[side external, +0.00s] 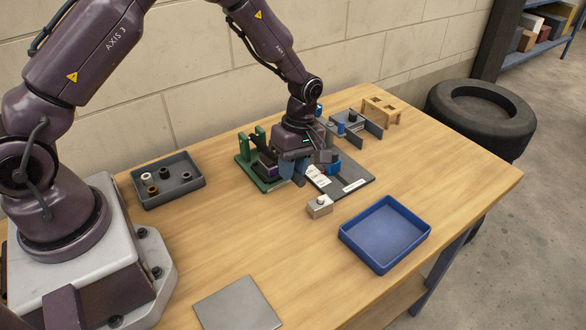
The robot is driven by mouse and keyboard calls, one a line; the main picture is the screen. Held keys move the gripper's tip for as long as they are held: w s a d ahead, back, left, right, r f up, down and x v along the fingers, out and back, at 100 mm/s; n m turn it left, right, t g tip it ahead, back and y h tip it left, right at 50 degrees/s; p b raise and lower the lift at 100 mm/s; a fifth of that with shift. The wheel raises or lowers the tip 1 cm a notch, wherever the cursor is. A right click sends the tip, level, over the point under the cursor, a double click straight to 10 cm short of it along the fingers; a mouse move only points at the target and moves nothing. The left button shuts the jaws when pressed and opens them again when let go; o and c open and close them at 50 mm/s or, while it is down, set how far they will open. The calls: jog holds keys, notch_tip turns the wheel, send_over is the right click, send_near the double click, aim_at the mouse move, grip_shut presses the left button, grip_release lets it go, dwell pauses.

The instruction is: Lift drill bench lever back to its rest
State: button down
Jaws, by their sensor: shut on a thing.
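My gripper (300,168) points down over the drill bench, between a green fixture (243,162) with two uprights and a dark grey base plate (352,190) with white labels. It is shut on what appears to be the drill bench lever. The lever is mostly hidden behind the gripper body, so its angle cannot be told. A dark block lies across the green fixture, just left of my gripper. A grey block and a blue part (333,169) are close to the right of the fingers.
A small metal block with a knob (319,207) stands in front of the plate. A blue tray (385,265) is at right, and a grey tray (139,184) with several rings at left.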

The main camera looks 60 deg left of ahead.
jog(key=a+r+m+h, duration=0.2)
jog(key=a+r+h, duration=1.2)
jog(key=a+h, duration=0.1)
jog(key=shift+a+r+g, duration=0.15)
jog(key=shift+a+g, duration=0.25)
jog(key=shift+a, duration=0.1)
jog(key=shift+h, duration=0.3)
jog(key=c, duration=1)
grip_release()
jog(key=shift+o, duration=0.2)
jog(key=shift+r, duration=0.1)
